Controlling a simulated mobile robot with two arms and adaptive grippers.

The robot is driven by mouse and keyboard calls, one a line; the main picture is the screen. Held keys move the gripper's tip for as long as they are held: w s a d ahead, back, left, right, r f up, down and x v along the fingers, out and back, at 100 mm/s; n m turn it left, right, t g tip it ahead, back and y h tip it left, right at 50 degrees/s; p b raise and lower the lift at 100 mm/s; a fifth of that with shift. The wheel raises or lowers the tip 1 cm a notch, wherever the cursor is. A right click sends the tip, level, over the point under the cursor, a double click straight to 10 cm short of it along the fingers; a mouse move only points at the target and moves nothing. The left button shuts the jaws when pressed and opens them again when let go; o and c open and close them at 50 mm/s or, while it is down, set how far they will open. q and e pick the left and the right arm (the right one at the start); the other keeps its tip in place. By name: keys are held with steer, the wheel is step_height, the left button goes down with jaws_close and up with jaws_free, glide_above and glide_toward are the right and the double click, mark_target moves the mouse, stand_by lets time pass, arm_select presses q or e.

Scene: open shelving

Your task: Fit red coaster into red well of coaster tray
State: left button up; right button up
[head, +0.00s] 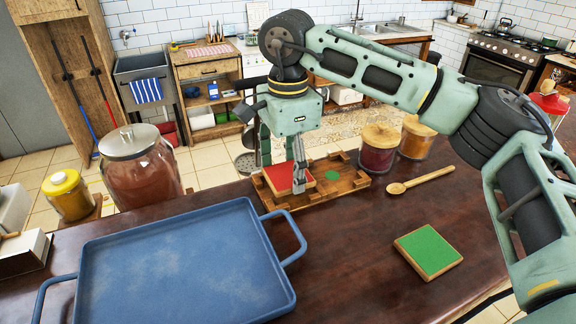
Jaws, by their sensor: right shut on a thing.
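The red coaster (280,181), a square with a red top and wooden edge, is in the fingers of my right gripper (283,172). It is at the left part of the wooden coaster tray (352,184). It covers that part, so the red well is hidden, and I cannot tell whether the coaster touches the tray or is just above it. A green mark (333,175) shows in the open right part of the tray. The green coaster (428,251) lies flat on the counter at the right. My left gripper is not in view.
A large blue tray (185,262) with handles fills the front left of the dark counter (345,262). Jars (379,150) stand behind the coaster tray. A wooden spoon (420,180) lies to its right. A large glass jar (140,170) stands at left. The counter's front middle is clear.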

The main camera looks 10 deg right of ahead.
mark_target(288, 174)
steer(key=shift+f+b, duration=0.7)
steer(key=shift+f, duration=0.3)
steer(key=o, duration=1.1)
steer(key=shift+o, duration=0.2)
step_height(288, 174, up, 12)
steer(key=shift+f, duration=0.1)
